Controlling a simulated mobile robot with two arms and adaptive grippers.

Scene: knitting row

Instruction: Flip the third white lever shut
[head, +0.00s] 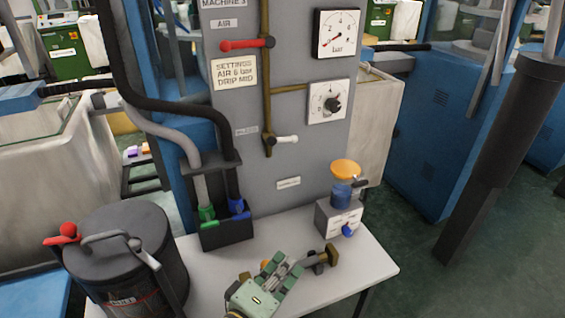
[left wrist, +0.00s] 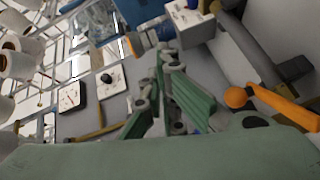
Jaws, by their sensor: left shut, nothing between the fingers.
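One white lever (head: 286,139) shows in the head view, at the lower end of the brass pipe (head: 267,100) on the grey machine panel. It sticks out sideways to the right. I cannot tell which in the row it is, and I cannot make it out in the left wrist view. My left gripper (head: 286,267), green, is low over the white table, well below the lever and apart from it. It is shut and empty. In the left wrist view its fingers (left wrist: 168,75) point up toward the panel. My right gripper is not in view.
A red lever (head: 248,43) sits higher on the pipe. The white table (head: 375,270) holds an orange-topped unit (head: 345,168), a brass fitting (head: 331,256) and a black holder (head: 225,236) with hoses. A dark canister (head: 130,250) stands left.

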